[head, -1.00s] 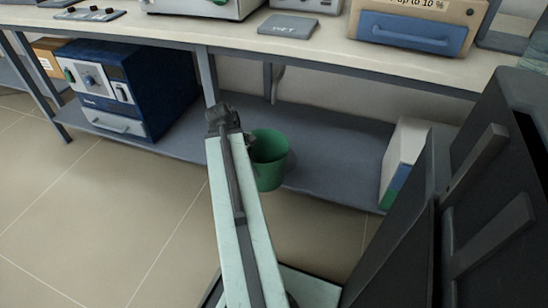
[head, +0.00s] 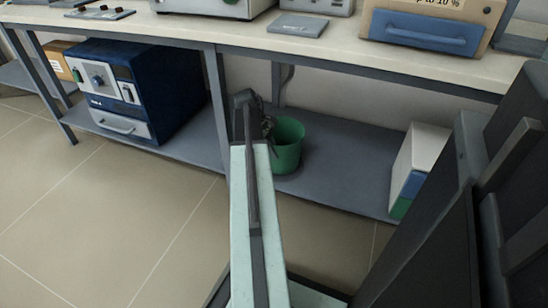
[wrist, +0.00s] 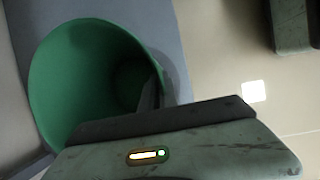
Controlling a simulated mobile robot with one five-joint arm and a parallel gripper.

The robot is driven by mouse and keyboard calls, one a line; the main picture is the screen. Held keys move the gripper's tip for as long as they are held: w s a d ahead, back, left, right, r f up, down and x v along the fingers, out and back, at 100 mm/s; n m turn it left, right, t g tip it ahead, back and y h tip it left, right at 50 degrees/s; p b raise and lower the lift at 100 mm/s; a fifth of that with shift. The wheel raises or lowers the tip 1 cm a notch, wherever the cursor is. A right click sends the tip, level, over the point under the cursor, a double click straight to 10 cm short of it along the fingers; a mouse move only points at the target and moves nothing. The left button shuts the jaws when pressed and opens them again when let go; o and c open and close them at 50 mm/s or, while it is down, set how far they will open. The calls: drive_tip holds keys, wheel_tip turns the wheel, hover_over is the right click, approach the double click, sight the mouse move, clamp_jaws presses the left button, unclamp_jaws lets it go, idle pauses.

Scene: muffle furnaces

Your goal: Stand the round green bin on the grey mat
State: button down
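The round green bin (head: 289,148) is upright in front of or over the lower shelf, below the bench top; I cannot tell whether it touches the shelf. My gripper (head: 267,124) is at its left rim, partly hidden by my own arm. In the wrist view the bin's open mouth (wrist: 75,85) is at the left. A dark finger of my gripper (wrist: 152,92) reaches inside its wall, and the gripper seems shut on that wall. The other finger is not clearly visible. The grey mat (head: 298,25) lies flat and bare on the bench top.
A blue furnace (head: 150,90) stands on the lower shelf at the left. A white box with blue and green marks (head: 417,165) stands at the right. The shelf (head: 345,165) is clear between bin and box. A furnace with a blue front (head: 425,30) flanks the mat. A bench leg (head: 215,90) is left of my arm.

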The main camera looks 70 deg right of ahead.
drive_tip(key=shift+f, duration=0.7)
drive_tip(key=shift+r, duration=0.2)
drive_tip(key=c, duration=2.1)
unclamp_jaws()
drive_tip(key=shift+f, duration=0.2)
drive_tip(key=o, duration=0.5)
drive_tip(key=shift+r, duration=0.1)
drive_tip(key=shift+c, duration=0.2)
drive_tip(key=shift+r, duration=0.1)
drive_tip(key=shift+r+p, duration=0.25)
drive_tip(key=shift+p, duration=0.1)
drive_tip(key=p+v, duration=0.6)
drive_tip(key=v, duration=0.1)
